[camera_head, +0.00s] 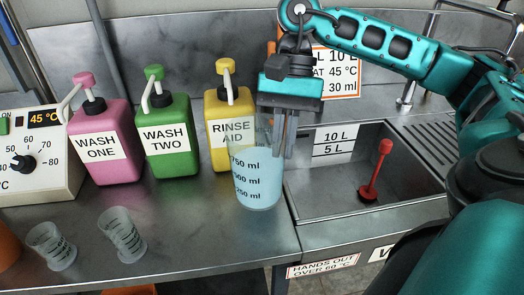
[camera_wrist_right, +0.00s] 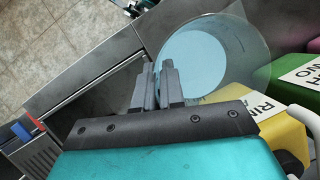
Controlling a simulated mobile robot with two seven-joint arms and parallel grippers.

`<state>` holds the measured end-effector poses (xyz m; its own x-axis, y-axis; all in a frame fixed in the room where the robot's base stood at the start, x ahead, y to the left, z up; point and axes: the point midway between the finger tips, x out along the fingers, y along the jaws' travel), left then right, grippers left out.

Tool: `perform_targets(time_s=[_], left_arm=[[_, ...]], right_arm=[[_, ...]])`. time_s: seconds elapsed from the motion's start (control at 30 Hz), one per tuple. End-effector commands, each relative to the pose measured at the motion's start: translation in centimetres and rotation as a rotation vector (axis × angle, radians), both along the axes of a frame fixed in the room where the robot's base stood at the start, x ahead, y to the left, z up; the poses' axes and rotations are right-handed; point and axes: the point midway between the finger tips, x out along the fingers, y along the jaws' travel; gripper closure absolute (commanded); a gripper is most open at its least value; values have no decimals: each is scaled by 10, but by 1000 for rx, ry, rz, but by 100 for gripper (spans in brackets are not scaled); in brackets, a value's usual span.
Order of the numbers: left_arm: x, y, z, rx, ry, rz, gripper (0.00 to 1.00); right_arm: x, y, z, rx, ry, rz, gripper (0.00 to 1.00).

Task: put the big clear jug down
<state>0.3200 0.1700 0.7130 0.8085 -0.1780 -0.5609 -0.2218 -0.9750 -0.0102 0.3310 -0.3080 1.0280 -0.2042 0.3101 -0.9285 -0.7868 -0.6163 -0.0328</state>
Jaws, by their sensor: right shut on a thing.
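The big clear jug (camera_head: 258,185) holds pale blue liquid and stands upright over the counter's right part, beside the sink and in front of the yellow bottle. Whether its base touches the counter, I cannot tell. My right gripper (camera_head: 285,143) comes down from above and is shut on the jug's right side near the rim. In the right wrist view the fingers (camera_wrist_right: 156,82) are close together at the jug's edge, with the round blue liquid surface (camera_wrist_right: 205,55) beyond them. The exact part gripped is partly hidden. My left gripper is out of view.
Pink (camera_head: 103,147), green (camera_head: 167,138) and yellow (camera_head: 222,110) pump bottles stand behind and left. Two small clear cups (camera_head: 122,235) are at front left. The sink (camera_head: 335,185) with a red plunger-like tool (camera_head: 374,170) lies right. Bare counter (camera_head: 185,225) lies left of the jug.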

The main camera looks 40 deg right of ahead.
Motion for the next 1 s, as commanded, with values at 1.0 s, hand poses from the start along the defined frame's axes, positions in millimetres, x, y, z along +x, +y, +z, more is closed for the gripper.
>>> perform_targets(time_s=[1.0], left_arm=[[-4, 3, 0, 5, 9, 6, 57]], right_arm=[[19, 30, -36, -1, 1, -1, 76]])
